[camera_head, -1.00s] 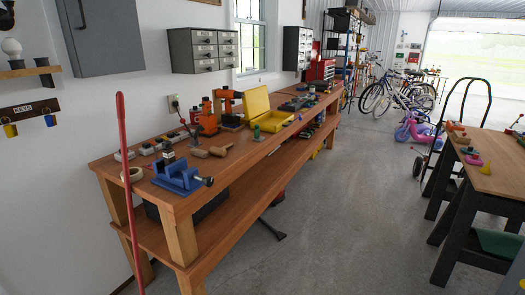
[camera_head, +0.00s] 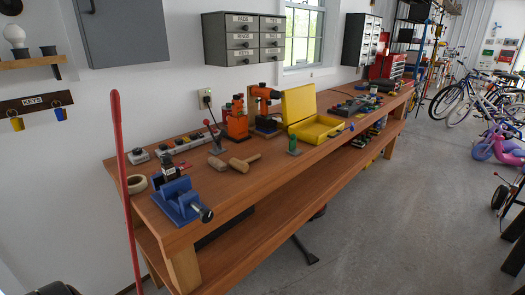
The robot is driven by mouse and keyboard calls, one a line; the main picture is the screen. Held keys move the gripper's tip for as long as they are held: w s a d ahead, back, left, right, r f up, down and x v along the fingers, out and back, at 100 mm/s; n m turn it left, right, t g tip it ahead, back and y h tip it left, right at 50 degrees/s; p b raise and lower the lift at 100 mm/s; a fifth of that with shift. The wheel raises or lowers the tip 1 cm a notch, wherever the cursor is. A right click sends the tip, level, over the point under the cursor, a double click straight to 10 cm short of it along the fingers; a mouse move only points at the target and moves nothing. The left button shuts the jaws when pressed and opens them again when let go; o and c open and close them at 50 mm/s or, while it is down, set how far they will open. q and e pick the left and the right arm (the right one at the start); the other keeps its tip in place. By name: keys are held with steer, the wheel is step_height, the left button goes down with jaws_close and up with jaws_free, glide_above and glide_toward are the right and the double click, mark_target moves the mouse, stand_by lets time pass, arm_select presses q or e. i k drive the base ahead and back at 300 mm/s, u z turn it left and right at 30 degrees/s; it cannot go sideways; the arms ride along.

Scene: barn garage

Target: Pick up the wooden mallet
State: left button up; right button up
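The wooden mallet (camera_head: 239,164) lies on the wooden workbench (camera_head: 225,205), with its head toward the left and its short handle pointing right. A grey block-like item (camera_head: 217,163) lies just left of it. A blue vise (camera_head: 179,201) stands nearer, at the bench's front left. A small green-topped item (camera_head: 293,144) stands to the mallet's right. Neither of my grippers can be made out in view.
Orange power tools (camera_head: 237,122) and an open yellow case (camera_head: 308,118) stand behind the mallet. A tape roll (camera_head: 137,184) lies at the left end. A tall red pole (camera_head: 124,185) rises before the bench's left end.

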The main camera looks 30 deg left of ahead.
mark_target(242, 166)
steer(key=i, duration=3.9)
steer(key=u, duration=3.3)
